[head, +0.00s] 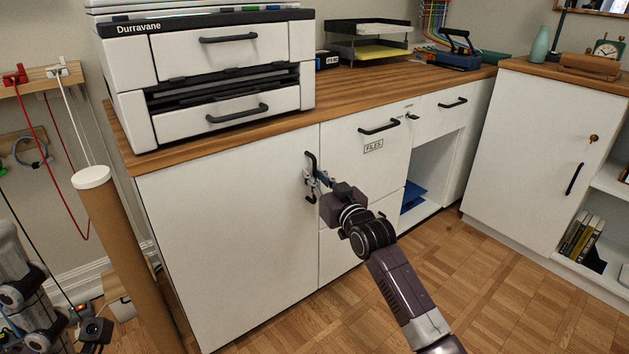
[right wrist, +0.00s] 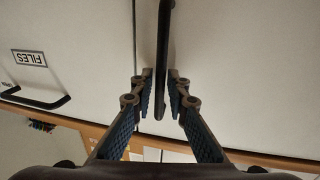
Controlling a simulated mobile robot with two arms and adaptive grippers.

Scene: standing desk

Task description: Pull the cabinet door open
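The white cabinet door (head: 235,230) is the wide panel under the printer, and it looks shut. Its black vertical handle (head: 311,160) sits near the door's right edge. My right gripper (head: 313,180) is at the lower part of the handle. In the right wrist view, the handle (right wrist: 164,50) runs between the two fingertips of my right gripper (right wrist: 161,82). One finger is on each side, with a narrow gap showing, so the gripper looks open around the bar. Grey and dark parts at the lower left seem to be my left arm; its fingers cannot be made out.
A printer (head: 215,75) stands on the wooden desktop (head: 345,90). Drawers with a FILES label (head: 373,146) adjoin the door on the right. A brown cardboard tube (head: 125,265) stands close to the cabinet's left side. Parquet floor (head: 490,290) is clear at the right.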

